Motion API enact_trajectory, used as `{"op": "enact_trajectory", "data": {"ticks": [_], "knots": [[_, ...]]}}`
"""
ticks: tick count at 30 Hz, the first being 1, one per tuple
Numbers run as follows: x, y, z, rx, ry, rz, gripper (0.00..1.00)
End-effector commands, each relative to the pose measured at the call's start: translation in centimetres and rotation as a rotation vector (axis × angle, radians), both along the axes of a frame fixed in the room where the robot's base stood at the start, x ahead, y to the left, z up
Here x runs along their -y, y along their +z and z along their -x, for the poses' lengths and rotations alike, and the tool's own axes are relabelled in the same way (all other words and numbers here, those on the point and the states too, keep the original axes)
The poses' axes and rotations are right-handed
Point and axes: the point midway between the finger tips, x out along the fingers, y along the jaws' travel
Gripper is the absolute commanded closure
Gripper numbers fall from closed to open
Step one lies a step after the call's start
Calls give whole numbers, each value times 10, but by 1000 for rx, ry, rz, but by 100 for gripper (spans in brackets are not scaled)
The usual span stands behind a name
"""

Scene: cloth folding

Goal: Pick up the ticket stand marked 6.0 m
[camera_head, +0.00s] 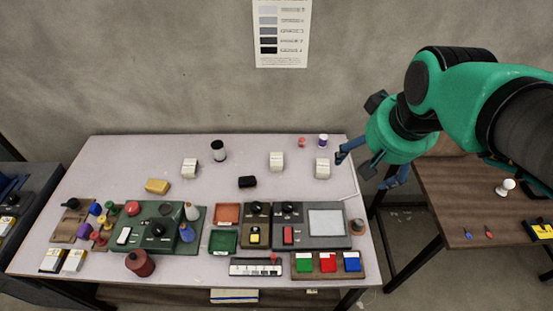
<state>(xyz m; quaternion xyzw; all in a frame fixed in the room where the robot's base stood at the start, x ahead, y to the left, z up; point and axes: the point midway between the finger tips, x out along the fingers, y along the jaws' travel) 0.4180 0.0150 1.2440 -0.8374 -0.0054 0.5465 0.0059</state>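Three small white stands that look like ticket stands are on the pale table: one at left (189,168), one in the middle (276,161) and one at right (322,168). Their markings are too small to read, so I cannot tell which is marked 6.0 m. My gripper (367,168) hangs over the table's right edge, with its fingers spread apart and nothing visible between them. One finger tip is just right of the right stand, seemingly apart from it.
A dark cylinder (219,151), yellow block (157,186) and black block (247,182) stand near the stands. A purple-and-white spool (323,141) is behind the right stand. Boxes and panels crowd the table's front. A brown side table (450,200) is at right.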

Motion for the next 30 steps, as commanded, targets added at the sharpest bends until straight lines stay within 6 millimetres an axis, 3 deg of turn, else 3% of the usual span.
{"op": "enact_trajectory", "data": {"ticks": [14,30], "knots": [[-25,7,-107,-89,5,-9,16],[-64,-31,-223,-186,5,-13,16]]}}
